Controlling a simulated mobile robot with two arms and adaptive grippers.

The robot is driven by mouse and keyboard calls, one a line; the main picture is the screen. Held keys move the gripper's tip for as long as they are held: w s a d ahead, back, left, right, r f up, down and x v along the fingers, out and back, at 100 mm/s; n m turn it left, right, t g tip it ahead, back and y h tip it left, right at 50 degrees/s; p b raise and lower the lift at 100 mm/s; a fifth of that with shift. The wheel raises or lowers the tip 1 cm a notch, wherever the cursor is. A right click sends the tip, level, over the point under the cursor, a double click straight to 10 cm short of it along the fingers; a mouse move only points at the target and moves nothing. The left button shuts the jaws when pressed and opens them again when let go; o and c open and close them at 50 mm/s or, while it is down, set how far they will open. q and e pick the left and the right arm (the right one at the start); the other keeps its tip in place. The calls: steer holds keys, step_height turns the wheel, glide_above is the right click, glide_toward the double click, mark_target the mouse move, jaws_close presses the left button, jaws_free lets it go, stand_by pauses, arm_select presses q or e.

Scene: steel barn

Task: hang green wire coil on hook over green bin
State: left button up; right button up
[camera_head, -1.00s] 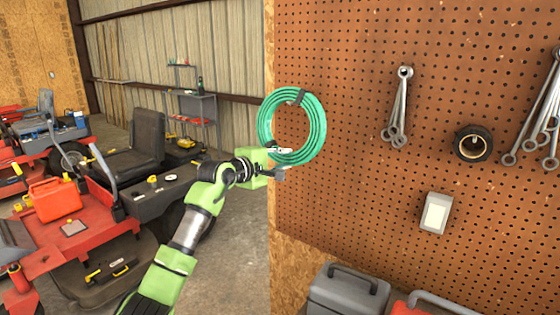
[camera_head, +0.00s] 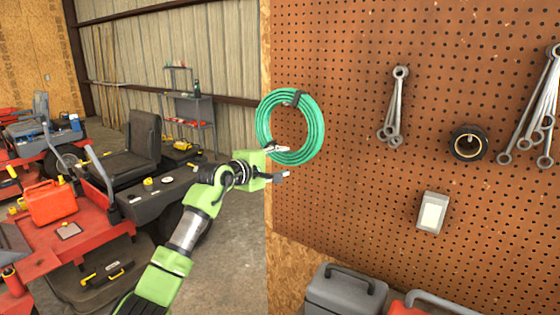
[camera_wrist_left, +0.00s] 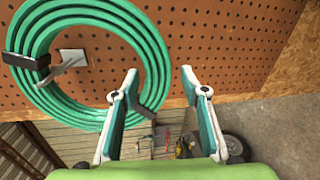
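The green wire coil (camera_head: 318,122) hangs upright against the pegboard near its left edge, with a dark band at its top. In the left wrist view, the coil (camera_wrist_left: 152,50) surrounds a metal hook (camera_wrist_left: 73,60) on a pale plate, close to the dark band. Whether the coil touches the hook cannot be told. My left gripper (camera_head: 285,162) is at the coil's lower edge. Its fingers (camera_wrist_left: 160,78) are spread, with part of the coil's rim between or just beyond the tips. My right gripper and a green bin are not in view.
The pegboard (camera_head: 360,190) also holds wrenches (camera_head: 395,105), a black tape roll (camera_head: 469,143) and a pale box (camera_head: 433,213). A grey toolbox (camera_head: 345,292) stands below. Red mowers (camera_head: 75,230) fill the left, with open floor between.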

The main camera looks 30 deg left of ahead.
arm_select(q)
steer(key=shift+s, duration=0.1)
steer(key=v, duration=1.1)
steer(key=shift+s, duration=0.35)
steer(key=shift+a+r, duration=0.1)
steer(key=shift+r, duration=0.05)
